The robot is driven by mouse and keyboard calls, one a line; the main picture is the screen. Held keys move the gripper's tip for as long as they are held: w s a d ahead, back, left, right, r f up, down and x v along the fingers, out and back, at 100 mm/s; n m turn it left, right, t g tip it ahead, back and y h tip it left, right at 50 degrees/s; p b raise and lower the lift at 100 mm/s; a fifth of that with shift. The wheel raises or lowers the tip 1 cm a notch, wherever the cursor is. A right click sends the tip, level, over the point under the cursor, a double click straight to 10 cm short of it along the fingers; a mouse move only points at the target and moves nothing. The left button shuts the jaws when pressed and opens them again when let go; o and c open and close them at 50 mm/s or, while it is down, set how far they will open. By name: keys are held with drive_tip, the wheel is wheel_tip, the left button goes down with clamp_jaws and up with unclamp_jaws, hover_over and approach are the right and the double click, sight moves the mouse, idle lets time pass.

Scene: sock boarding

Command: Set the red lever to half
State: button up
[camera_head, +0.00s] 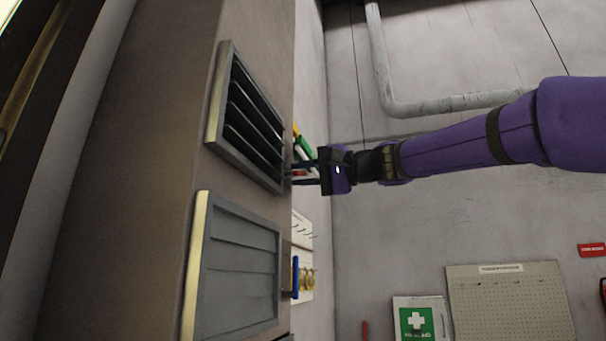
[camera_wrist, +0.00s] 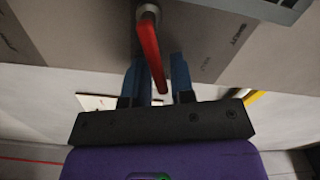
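The red lever (camera_wrist: 150,52) shows in the wrist view, fixed by a metal pivot to a grey panel (camera_wrist: 90,30). Its free end reaches down between the two blue fingers of my gripper (camera_wrist: 160,85). The fingers stand apart on either side of the lever, with a gap visible at least on the right; contact on the left is unclear. In the head view my gripper (camera_head: 308,172) is at the side of the grey cabinet. The lever is mostly hidden there behind the gripper and the cabinet edge.
Two louvred vents, an upper one (camera_head: 250,125) and a lower one (camera_head: 235,265), stick out from the cabinet close to my gripper. A blue handle (camera_head: 295,277) and yellow round parts (camera_head: 308,280) are below. A pipe (camera_head: 440,104) runs along the back wall.

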clamp_jaws()
drive_tip(key=n, duration=0.2)
drive_tip(key=r+n, duration=0.1)
drive_tip(key=shift+s+a, duration=0.1)
drive_tip(key=shift+s, duration=0.15)
drive_tip(key=shift+s+a+r+n, duration=0.1)
drive_tip(key=shift+s+r+n, duration=0.2)
drive_tip(key=shift+n, duration=0.65)
drive_tip(key=shift+s+a+r+n, duration=0.1)
drive_tip(key=shift+s+r+n, duration=0.15)
drive_tip(key=shift+n, duration=0.7)
drive_tip(key=shift+o, duration=1.7)
unclamp_jaws()
